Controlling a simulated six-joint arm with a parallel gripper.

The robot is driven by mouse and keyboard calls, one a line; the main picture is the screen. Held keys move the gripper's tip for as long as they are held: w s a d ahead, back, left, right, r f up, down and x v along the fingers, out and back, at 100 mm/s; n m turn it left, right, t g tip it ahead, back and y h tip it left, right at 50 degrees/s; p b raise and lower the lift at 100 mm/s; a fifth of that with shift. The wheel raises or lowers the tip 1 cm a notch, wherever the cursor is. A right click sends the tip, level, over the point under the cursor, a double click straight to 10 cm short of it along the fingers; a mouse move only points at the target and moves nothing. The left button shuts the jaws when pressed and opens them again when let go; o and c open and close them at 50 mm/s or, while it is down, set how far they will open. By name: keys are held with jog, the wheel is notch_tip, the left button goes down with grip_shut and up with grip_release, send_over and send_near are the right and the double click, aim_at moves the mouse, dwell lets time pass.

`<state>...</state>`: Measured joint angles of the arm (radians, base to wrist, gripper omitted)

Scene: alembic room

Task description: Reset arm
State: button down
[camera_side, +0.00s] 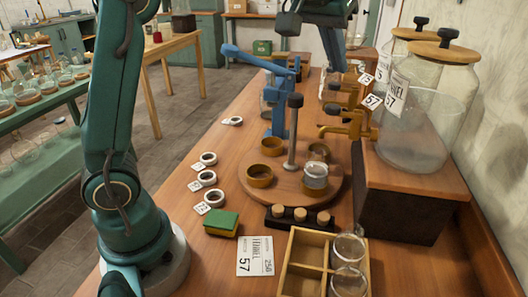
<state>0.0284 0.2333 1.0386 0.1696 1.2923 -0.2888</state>
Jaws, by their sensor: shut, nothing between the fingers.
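My green arm rises from its base at the left and leaves the top of the picture. Dark parts of its far end, with my gripper (289,24), show at the top middle. My gripper is shut and empty, in the air above the far part of the wooden bench (225,150). It is small here and the fingertips are hard to make out. It touches nothing that I can see.
Below stand a blue lever stand (277,110) and a round wooden turntable (285,198) with brass rings and a jar. Large glass jars (415,130) with brass taps stand right.

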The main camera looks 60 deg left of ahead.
jog(key=shift+r, duration=0.15)
jog(key=s, duration=1.1)
jog(key=s+d+f+m+g+h, duration=0.1)
jog(key=s+d+f+m, duration=0.1)
jog(key=s+f, duration=0.8)
notch_tip(320, 180, down, 3)
jog(key=shift+s+d+f+m+h, duration=0.15)
jog(key=shift+d+m+h, duration=0.1)
jog(key=shift+m+h, duration=0.2)
